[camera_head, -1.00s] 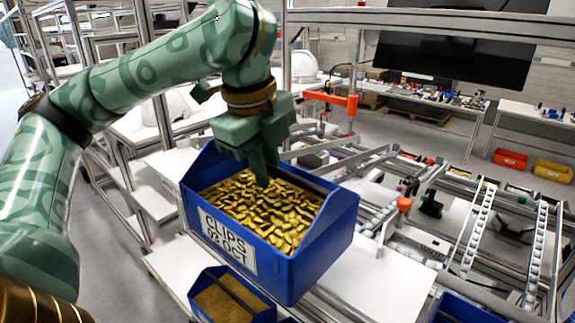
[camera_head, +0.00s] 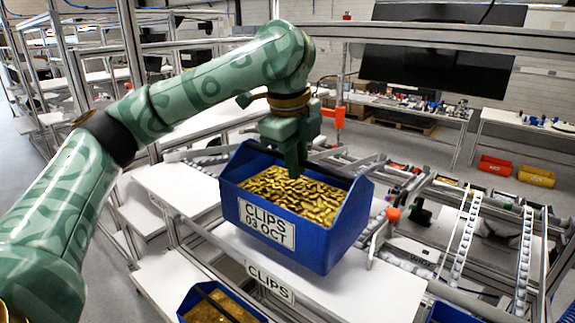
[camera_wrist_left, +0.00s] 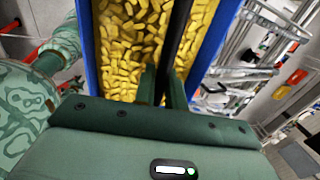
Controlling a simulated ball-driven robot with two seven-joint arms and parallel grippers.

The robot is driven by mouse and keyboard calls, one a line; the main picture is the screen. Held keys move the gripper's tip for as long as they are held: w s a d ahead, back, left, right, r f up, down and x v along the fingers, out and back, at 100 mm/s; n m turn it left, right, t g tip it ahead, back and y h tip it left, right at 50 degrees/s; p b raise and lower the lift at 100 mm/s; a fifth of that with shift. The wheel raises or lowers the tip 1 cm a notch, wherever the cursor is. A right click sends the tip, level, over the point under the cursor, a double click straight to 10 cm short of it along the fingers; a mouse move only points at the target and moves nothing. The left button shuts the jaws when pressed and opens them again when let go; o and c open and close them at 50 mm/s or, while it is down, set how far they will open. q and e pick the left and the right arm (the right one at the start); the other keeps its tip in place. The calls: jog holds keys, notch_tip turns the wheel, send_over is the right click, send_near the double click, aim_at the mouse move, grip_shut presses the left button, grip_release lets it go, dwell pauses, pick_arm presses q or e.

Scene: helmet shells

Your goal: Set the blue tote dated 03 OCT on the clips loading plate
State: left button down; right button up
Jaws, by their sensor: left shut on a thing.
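The blue tote (camera_head: 330,232) carries a white label reading CLIPS 03 OCT and is full of yellow-gold clips. My left gripper (camera_head: 296,168) reaches down into it and is shut on the tote's dark middle bar. In the left wrist view the fingers (camera_wrist_left: 165,88) close on that bar (camera_wrist_left: 178,45), between the blue walls. The tote is upright, over the white plate (camera_head: 385,292) whose front edge has a CLIPS sign (camera_head: 270,282). I cannot tell whether its base touches the plate. My right gripper is not in view.
Another blue tote (camera_head: 190,300) with gold parts sits lower, at the bottom left. A white shelf plate (camera_head: 170,190) lies left of the held tote. Metal rails and roller tracks (camera_head: 455,235) fill the right side. Red (camera_head: 494,166) and yellow (camera_head: 536,176) bins stand farther off.

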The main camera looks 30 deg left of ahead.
pick_arm(q)
jog(key=shift+w, duration=0.4)
jog(key=shift+f, duration=2.5)
jog(key=shift+s+f, duration=0.1)
jog(key=shift+f, duration=0.3)
jog(key=c, duration=1.4)
grip_release()
jog(key=s+r, duration=0.1)
jog(key=r, duration=0.4)
jog(key=s+r, duration=0.1)
jog(key=r, duration=0.4)
jog(key=s+r, duration=0.1)
jog(key=r, duration=0.5)
jog(key=shift+s, duration=0.1)
